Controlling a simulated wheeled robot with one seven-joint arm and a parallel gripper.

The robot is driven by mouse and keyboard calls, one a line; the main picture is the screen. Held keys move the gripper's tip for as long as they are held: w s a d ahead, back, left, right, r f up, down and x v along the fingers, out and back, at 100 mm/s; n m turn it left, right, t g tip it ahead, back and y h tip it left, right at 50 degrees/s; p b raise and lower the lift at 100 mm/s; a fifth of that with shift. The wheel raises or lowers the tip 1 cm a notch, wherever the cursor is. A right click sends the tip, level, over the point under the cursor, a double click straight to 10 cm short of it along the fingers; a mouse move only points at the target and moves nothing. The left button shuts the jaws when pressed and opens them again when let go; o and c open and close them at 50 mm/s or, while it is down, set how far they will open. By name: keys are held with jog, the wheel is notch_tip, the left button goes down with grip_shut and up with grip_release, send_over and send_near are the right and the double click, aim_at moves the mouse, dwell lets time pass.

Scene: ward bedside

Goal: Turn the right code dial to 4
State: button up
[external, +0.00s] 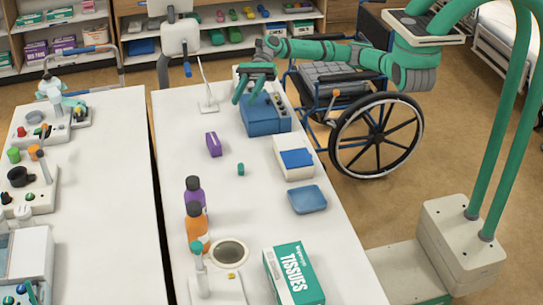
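A blue box (259,119) stands at the far end of the white table. A light panel with small dark dials (281,108) is on its right side. The dials are too small for me to read any number or tell which way they point. My gripper (247,94) is over the box's top left part, with its green fingers pointing down and spread apart. I see nothing between them. I cannot tell whether the fingers touch the box.
A purple box (213,144), a small green piece (240,169), a white box with a blue patch (294,158) and a blue tray (307,199) lie nearer on the table. Bottles (196,226) and a tissue box (293,274) stand at the front. A wheelchair (372,135) is right of the table.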

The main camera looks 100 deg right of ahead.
jog(key=s+d+f+m+g+h, duration=0.1)
jog(key=s+d+f+h, duration=0.25)
jog(key=d, duration=0.45)
jog(key=s+d+f+h, duration=0.2)
jog(key=s+d+f, duration=0.25)
jog(key=d, duration=0.45)
jog(key=m+g+h, duration=0.1)
jog(key=g+h, duration=0.2)
jog(key=h, duration=0.2)
send_near(279, 103)
jog(key=x, duration=0.4)
jog(key=d+x, duration=0.1)
jog(key=x, duration=0.1)
jog(key=shift+f, duration=0.45)
grip_shut()
